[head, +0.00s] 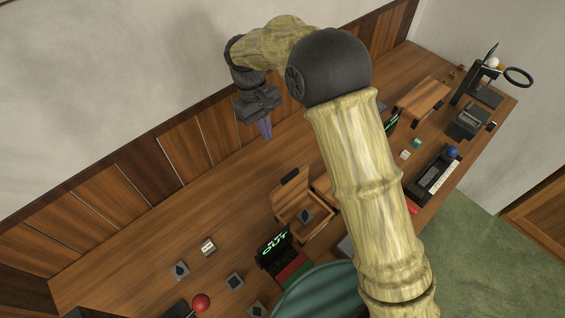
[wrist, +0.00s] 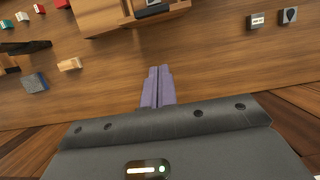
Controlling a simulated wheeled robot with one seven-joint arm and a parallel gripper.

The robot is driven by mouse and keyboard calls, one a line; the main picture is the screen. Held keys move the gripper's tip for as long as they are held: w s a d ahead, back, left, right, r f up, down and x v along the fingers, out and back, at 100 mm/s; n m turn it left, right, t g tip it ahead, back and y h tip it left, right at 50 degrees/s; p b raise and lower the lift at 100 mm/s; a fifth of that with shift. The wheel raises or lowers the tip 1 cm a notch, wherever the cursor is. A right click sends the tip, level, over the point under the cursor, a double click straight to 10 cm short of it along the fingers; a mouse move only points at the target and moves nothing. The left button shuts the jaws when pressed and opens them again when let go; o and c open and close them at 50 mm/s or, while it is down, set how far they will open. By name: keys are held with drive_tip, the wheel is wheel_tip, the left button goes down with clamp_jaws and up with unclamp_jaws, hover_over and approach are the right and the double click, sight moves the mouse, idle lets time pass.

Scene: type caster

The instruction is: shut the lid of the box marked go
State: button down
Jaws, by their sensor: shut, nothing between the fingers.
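An open wooden box (head: 296,222) stands mid-desk in the head view, its lid raised at the back with a dark handle (head: 290,176). A dark block lies inside. No "go" marking can be read on it, so I cannot confirm it is the named box. A wooden box with a dark handle also shows at the top edge of the wrist view (wrist: 95,18), partly cut off. My gripper (head: 266,130), with purple fingers, is shut and empty, apart from the box on its wall side. The fingers also show in the wrist view (wrist: 160,72).
A black sign with green lettering reading "OUT" (head: 272,241) stands in front of the box. Small blocks (head: 208,247) and a red ball (head: 201,302) lie at lower left. Another wooden box (head: 423,97) stands far right. My arm hides part of the desk. The desk's back left is clear.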

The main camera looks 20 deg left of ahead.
drive_tip(key=s+d+f+p, duration=0.3)
drive_tip(key=d+f+p, duration=0.2)
drive_tip(key=f, duration=0.3)
drive_tip(key=shift+s+d+f, duration=0.2)
drive_tip(key=shift+d+f, duration=0.05)
drive_tip(key=shift+d, duration=0.1)
drive_tip(key=shift+s, duration=0.1)
idle(0.3)
